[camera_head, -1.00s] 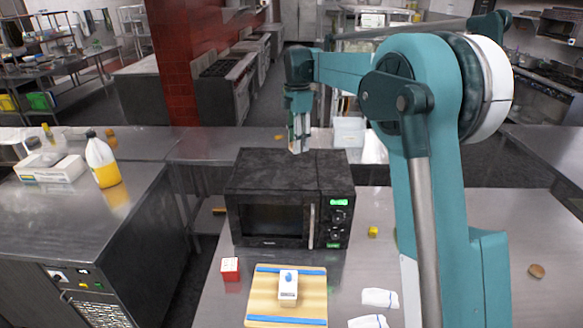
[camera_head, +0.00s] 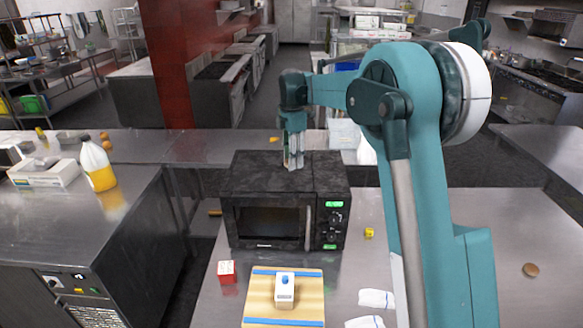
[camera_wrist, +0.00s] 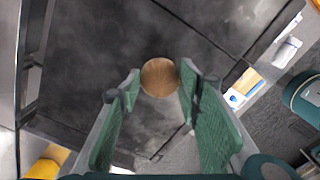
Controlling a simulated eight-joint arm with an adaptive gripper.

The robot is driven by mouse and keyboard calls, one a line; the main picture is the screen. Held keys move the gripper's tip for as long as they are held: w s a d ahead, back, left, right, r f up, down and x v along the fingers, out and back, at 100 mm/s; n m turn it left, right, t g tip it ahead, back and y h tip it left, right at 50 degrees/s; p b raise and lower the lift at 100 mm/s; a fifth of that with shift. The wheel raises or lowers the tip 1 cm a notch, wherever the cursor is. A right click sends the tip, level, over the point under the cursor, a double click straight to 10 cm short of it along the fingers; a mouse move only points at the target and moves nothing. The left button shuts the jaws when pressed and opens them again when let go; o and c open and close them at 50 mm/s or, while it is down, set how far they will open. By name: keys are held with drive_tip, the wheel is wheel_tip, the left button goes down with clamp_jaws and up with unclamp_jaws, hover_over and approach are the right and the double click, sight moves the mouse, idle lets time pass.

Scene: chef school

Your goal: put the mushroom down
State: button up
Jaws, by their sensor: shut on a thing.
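The mushroom (camera_wrist: 159,77) shows in the wrist view as a round, brown, smooth cap between my fingertips. My gripper (camera_wrist: 158,85) is shut on it. In the head view my gripper (camera_head: 294,165) points down at the top of the black microwave (camera_head: 262,178), near its middle. The mushroom is too small to make out there. The dark microwave top fills most of the wrist view behind the mushroom. I cannot tell whether the mushroom touches it.
A cutting board (camera_head: 260,298) with a small white and blue device (camera_head: 285,288) lies in front of the microwave. A round brown item (camera_head: 530,269) lies far right.

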drive_tip(key=shift+f, duration=1.85)
drive_tip(key=shift+f, duration=0.15)
drive_tip(key=o, duration=0.9)
drive_tip(key=shift+c, duration=0.2)
drive_tip(key=shift+r, duration=6.15)
drive_tip(key=shift+s, duration=0.1)
